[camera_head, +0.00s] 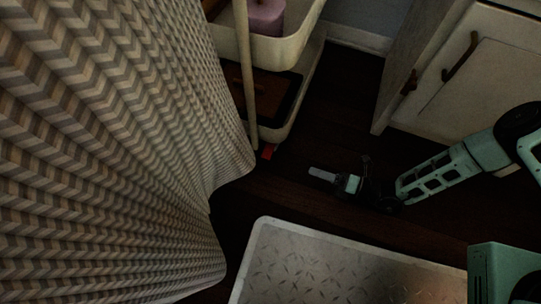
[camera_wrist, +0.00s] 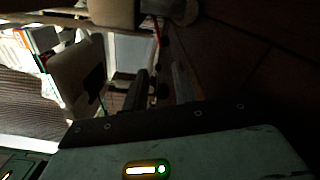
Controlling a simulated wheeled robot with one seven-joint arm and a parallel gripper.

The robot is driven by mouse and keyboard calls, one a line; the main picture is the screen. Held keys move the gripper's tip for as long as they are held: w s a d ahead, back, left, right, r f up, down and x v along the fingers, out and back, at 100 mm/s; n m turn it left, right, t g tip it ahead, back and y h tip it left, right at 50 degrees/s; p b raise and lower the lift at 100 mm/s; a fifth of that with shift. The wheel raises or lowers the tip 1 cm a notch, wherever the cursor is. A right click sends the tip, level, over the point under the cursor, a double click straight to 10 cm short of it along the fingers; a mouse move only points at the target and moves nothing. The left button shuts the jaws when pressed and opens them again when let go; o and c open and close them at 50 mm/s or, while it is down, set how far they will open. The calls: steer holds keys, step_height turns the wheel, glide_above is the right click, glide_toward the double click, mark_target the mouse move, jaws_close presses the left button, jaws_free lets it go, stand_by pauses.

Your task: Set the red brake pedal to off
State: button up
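The red brake pedal (camera_head: 268,152) is a small red tab low by the floor, at the foot of the trolley (camera_head: 289,135), close to the curtain-like patterned cloth. My gripper (camera_head: 322,173) is low over the dark floor to the right of the pedal, its pale finger end pointing left toward it, with a clear gap between them. In the wrist view my gripper (camera_wrist: 161,82) shows two dark fingers with a gap and nothing clearly held. A thin red strip shows beyond the fingers there; I cannot tell whether it is the pedal.
The patterned cloth (camera_head: 120,130) hangs at the left, close to the pedal. A pale cabinet (camera_head: 475,85) stands at the upper right. A light patterned mat or panel (camera_head: 330,270) lies in front. Dark floor (camera_head: 335,115) is clear between trolley and cabinet.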

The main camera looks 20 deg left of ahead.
mark_target(269, 149)
steer(key=a+b, duration=0.1)
steer(key=a, duration=0.3)
steer(key=a+b, duration=0.1)
steer(key=a, duration=0.3)
steer(key=w+a+b, duration=0.1)
steer(key=a, duration=0.4)
steer(key=shift+f, duration=0.1)
steer(key=shift+w+a, duration=0.1)
steer(key=shift+a, duration=0.55)
steer(key=shift+c, duration=0.4)
jaws_close()
